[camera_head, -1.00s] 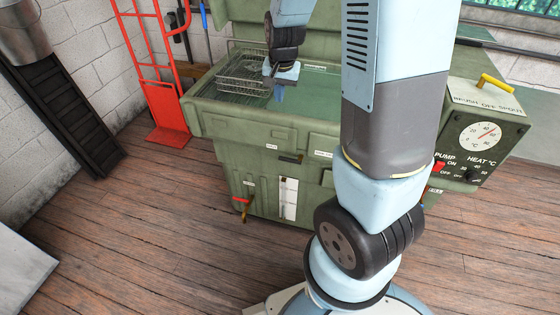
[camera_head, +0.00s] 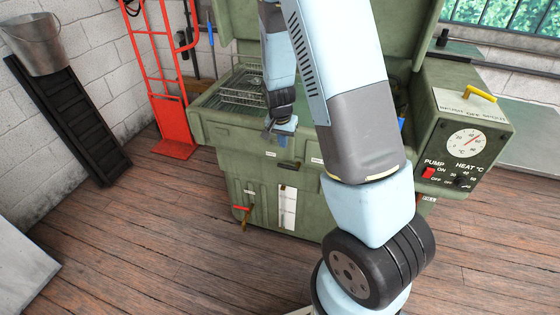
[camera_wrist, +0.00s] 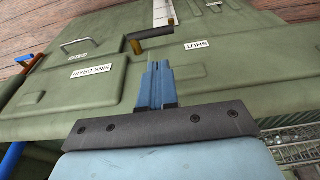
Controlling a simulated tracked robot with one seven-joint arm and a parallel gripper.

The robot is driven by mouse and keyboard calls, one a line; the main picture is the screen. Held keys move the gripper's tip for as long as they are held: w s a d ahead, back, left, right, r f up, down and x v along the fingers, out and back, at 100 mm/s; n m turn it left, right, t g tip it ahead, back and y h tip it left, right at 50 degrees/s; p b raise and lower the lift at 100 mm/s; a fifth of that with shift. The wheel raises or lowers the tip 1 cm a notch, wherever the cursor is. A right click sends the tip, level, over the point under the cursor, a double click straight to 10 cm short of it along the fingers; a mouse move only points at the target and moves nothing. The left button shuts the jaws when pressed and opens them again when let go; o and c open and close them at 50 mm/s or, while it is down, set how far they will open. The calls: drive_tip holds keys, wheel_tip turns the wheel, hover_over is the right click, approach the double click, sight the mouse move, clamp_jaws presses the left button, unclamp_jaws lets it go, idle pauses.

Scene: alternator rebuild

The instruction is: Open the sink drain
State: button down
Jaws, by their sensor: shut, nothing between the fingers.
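The sink drain lever (camera_head: 289,165) is a dark bar with a brass-coloured pivot on the green sink's front. In the wrist view the lever (camera_wrist: 153,34) points from its pivot toward the SHUT label (camera_wrist: 197,44). The SINK DRAIN label (camera_wrist: 92,71) is on the other side of the picture. My gripper (camera_head: 283,140) is in front of the sink's upper front, just above the lever in the head view. In the wrist view my gripper (camera_wrist: 159,66) has its blue fingers together and empty, with their tips close to the lever but apparently apart from it.
A wire basket (camera_head: 243,82) sits in the sink (camera_head: 215,108). A red-handled valve (camera_head: 241,208) is lower on the front. A control box (camera_head: 465,140) stands at right. A red hand truck (camera_head: 170,90) stands at left. The wooden floor in front is clear.

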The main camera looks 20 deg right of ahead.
sight(283, 165)
drive_tip(key=shift+a, duration=0.25)
drive_tip(key=shift+w+d+f, duration=0.2)
drive_tip(key=shift+w+f, duration=0.05)
drive_tip(key=shift+f, duration=1.35)
drive_tip(key=shift+w+d+f, duration=0.15)
drive_tip(key=shift+w+f, duration=0.15)
drive_tip(key=shift+f, duration=1.35)
drive_tip(key=shift+w+d+f, duration=0.2)
drive_tip(key=shift+w+f, duration=0.05)
drive_tip(key=shift+f, duration=1.35)
